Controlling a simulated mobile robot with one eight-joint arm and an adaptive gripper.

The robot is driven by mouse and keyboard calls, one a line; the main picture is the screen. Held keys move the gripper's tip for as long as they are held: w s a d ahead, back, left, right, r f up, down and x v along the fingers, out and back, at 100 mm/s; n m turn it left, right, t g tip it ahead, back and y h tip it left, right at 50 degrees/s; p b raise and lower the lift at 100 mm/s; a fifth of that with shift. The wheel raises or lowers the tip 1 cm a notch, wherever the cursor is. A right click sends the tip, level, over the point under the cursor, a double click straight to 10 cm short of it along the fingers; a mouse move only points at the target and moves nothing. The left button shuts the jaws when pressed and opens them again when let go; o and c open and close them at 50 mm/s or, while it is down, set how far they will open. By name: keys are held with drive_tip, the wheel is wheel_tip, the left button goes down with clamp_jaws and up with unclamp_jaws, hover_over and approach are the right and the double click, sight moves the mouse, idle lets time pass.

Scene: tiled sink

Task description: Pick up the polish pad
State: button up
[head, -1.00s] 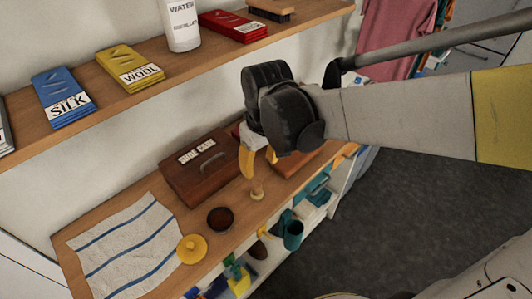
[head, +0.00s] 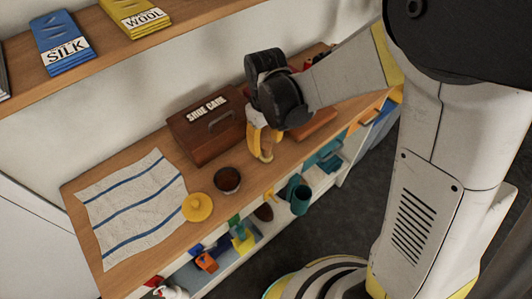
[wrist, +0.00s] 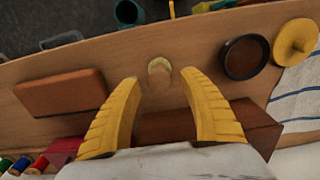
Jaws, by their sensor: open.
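A small beige, rounded piece (wrist: 159,68), which looks like the polish pad, stands on the wooden counter. In the wrist view it lies just beyond and between the yellow fingertips of my gripper (wrist: 157,79), with a gap on both sides. My gripper is open and empty. In the head view my gripper (head: 262,150) hangs low over the counter in front of the shoe care box, and its fingers largely hide the pad.
A brown shoe care box (head: 207,133) stands behind, close to my gripper. A dark round tin (head: 227,180), a yellow knobbed lid (head: 197,207) and a striped cloth (head: 133,205) lie to the left. A reddish-brown block (wrist: 60,93) lies on the other side. Shelves hold items below.

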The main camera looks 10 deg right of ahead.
wheel_tip(320, 180, down, 3)
drive_tip(key=shift+r+b, duration=0.1)
drive_tip(key=shift+b, duration=0.25)
clamp_jaws()
drive_tip(key=shift+r, duration=0.15)
drive_tip(key=r, duration=0.1)
drive_tip(key=r+p, duration=0.1)
drive_tip(key=r, duration=0.1)
drive_tip(key=r+p, duration=0.1)
drive_tip(key=shift+s+d+r, duration=0.1)
drive_tip(key=shift+d+r, duration=0.15)
drive_tip(key=shift+r, duration=0.05)
drive_tip(key=s+d+r+p, duration=0.1)
drive_tip(key=s+d+r, duration=0.1)
drive_tip(key=d, duration=0.3)
drive_tip(key=s+d+r+p, duration=0.2)
drive_tip(key=d+r, duration=0.2)
drive_tip(key=d, duration=0.1)
drive_tip(key=shift+s, duration=0.25)
drive_tip(key=shift+d+r, duration=0.1)
